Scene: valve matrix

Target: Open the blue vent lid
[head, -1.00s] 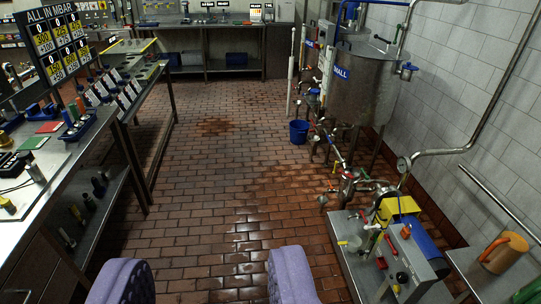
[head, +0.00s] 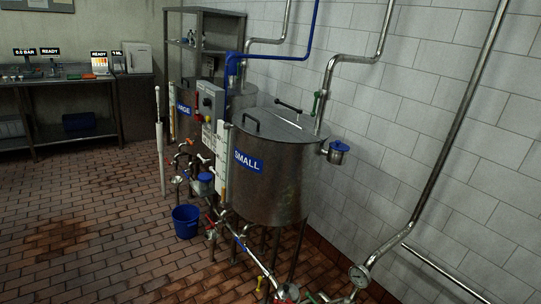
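A small blue lid (head: 338,145) tops a short metal vent pot (head: 335,157), which stands out on a side pipe from the right of the steel tank marked SMALL (head: 270,185). The lid appears to sit down on the pot, though it is small in the head view. Another blue-topped fitting (head: 203,178) is low at the left of that tank, among the pipes. My gripper is not in the head view now, so its opening and distance from the lid do not show.
A tank marked LARGE (head: 187,120) stands behind, with a grey control box (head: 210,102) between the tanks. A blue bucket (head: 186,221) and low pipes with valves (head: 240,240) lie in front. The brick floor (head: 90,235) at left is open. A tiled wall (head: 440,130) bounds the right.

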